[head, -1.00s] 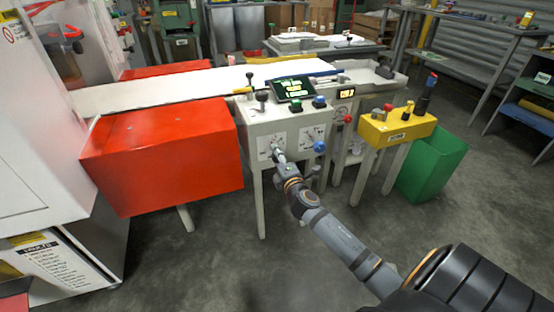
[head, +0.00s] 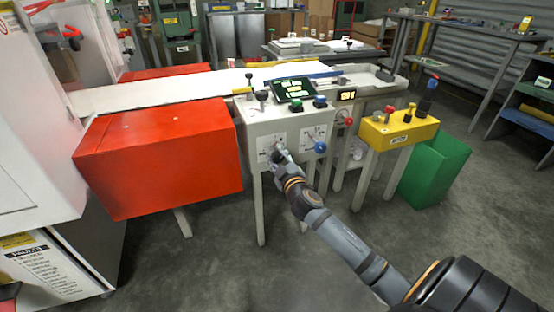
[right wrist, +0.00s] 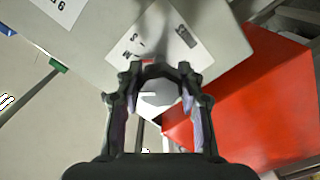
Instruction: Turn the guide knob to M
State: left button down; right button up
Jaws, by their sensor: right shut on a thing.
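The guide knob is at the left dial plate on the front of the white control cabinet (head: 285,125). The knob itself is mostly hidden by my right gripper (head: 278,155). The dial plate (right wrist: 166,35) shows in the right wrist view, with the letters M and S readable on it. My right gripper (right wrist: 158,100) is at that plate, its two fingers shut on the knob. I cannot read where the knob points. My left gripper is not in view.
A blue knob (head: 320,147) on a second dial sits just right of my gripper. A red box (head: 160,155) stands close on the left. A yellow button box (head: 398,130) and a green bin (head: 435,170) stand to the right. The floor in front is clear.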

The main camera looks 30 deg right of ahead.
jog(key=shift+f+m, duration=0.15)
jog(key=shift+m, duration=0.75)
jog(key=o, duration=1.2)
jog(key=shift+s, duration=0.1)
